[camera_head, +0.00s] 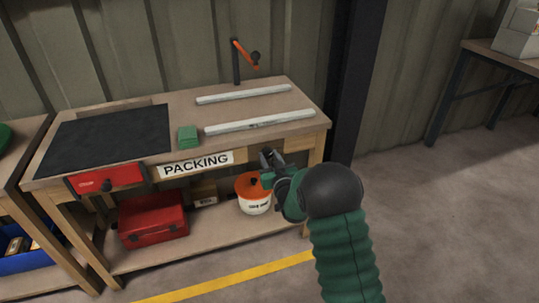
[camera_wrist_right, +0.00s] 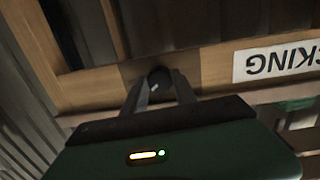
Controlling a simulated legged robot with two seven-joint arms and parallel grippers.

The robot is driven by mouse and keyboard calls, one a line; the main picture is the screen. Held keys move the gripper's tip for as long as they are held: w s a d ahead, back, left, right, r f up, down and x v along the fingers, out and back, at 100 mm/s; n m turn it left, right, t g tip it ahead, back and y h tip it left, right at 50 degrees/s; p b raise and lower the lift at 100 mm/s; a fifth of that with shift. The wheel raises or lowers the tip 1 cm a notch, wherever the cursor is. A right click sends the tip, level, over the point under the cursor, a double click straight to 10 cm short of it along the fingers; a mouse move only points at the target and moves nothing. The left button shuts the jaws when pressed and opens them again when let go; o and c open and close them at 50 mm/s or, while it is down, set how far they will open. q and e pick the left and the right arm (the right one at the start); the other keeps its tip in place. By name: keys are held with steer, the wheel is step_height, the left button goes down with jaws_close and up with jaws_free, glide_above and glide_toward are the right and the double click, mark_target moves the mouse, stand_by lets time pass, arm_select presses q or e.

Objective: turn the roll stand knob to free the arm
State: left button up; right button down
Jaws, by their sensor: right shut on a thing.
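A dark round knob (camera_wrist_right: 159,79) sits on the wooden front rail of the packing bench, in the right wrist view. The two fingers of my right gripper (camera_wrist_right: 160,92) are closed on it from either side. In the head view my right gripper (camera_head: 268,160) is at the bench front, right of the PACKING sign, and hides the knob. At the back of the bench top stands a dark post with an orange arm (camera_head: 243,48) that slopes down to the right and ends in a dark round piece. My left gripper is not in view.
Two pale bars (camera_head: 260,122) and a green block (camera_head: 188,135) lie on the bench top (camera_head: 190,104), beside a black mat (camera_head: 105,138). A red box (camera_head: 152,221) and an orange-and-white pot (camera_head: 254,204) are on the lower shelf. Open floor lies to the right.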

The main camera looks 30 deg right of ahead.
steer(key=m+p, duration=0.2)
steer(key=m, duration=0.2)
steer(key=shift+d+m+y+p, duration=0.1)
steer(key=shift+m+y+p, duration=0.2)
steer(key=shift+m+p, duration=0.7)
steer(key=shift+f+m+b, duration=0.1)
steer(key=shift+m+b, duration=0.2)
steer(key=shift+m, duration=0.1)
steer(key=c, duration=1)
jaws_free()
steer(key=shift+s, duration=0.1)
steer(key=p+v, duration=0.5)
steer(key=v, duration=1.1)
steer(key=shift+s, duration=0.35)
